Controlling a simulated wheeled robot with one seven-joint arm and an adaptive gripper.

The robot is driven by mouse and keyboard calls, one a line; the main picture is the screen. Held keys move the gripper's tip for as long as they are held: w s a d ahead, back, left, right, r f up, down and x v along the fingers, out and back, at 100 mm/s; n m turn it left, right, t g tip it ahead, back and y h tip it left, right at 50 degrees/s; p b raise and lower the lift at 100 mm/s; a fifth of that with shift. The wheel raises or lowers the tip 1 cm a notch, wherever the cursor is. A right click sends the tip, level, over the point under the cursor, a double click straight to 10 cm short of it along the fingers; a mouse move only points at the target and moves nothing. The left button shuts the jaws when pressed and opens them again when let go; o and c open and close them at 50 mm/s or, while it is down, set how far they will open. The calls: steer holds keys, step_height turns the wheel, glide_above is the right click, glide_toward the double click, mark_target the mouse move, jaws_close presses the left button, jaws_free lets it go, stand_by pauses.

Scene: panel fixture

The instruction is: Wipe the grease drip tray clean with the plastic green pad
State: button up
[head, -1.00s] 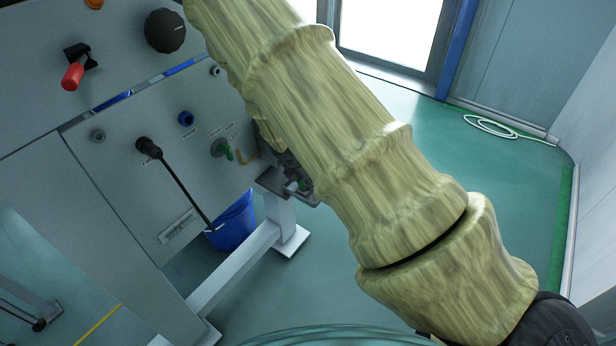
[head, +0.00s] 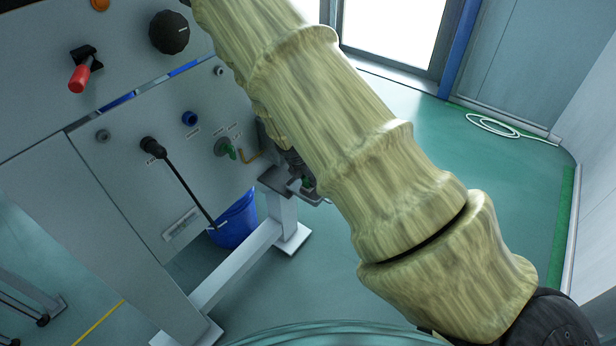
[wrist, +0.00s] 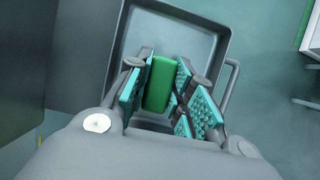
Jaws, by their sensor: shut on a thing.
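My gripper (wrist: 160,92) is shut on the green pad (wrist: 158,84), which stands upright between the teal ribbed finger pads in the wrist view. Below it is the grey drip tray (wrist: 190,36), a shallow square pan with a raised rim and a wire handle on its right side. The pad is over the tray's near part; I cannot tell if it touches the floor of the tray. In the head view my arm hides most of my gripper (head: 291,162); the tray (head: 273,179) shows beside it, low on the panel's right end.
The panel carries a red-handled valve (head: 80,76), a black knob (head: 169,32), a green valve (head: 225,148) and a long black lever (head: 180,184). A blue bucket (head: 235,222) stands below. A white hose (head: 492,125) lies on open floor at right.

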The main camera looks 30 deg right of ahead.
steer(key=shift+w+d+r+p, duration=0.1)
steer(key=shift+w+d+p, duration=0.15)
steer(key=shift+d, duration=0.25)
steer(key=shift+w+d+r+p, duration=0.1)
steer(key=shift+w+d+p, duration=0.05)
steer(key=shift+d+p, duration=0.3)
steer(key=shift+d+f, duration=0.1)
steer(key=shift+d, duration=0.1)
steer(key=shift+w+d, duration=0.1)
steer(key=shift+w+d+f+p, duration=0.1)
steer(key=shift+w+d+p, duration=0.1)
steer(key=shift+d, duration=0.3)
steer(key=shift+w+d+f+p, duration=0.1)
steer(key=shift+w+d+p, duration=0.1)
steer(key=shift+d, duration=0.25)
steer(key=shift+r, duration=0.1)
step_height(320, 180, up, 8)
steer(key=p, duration=0.7)
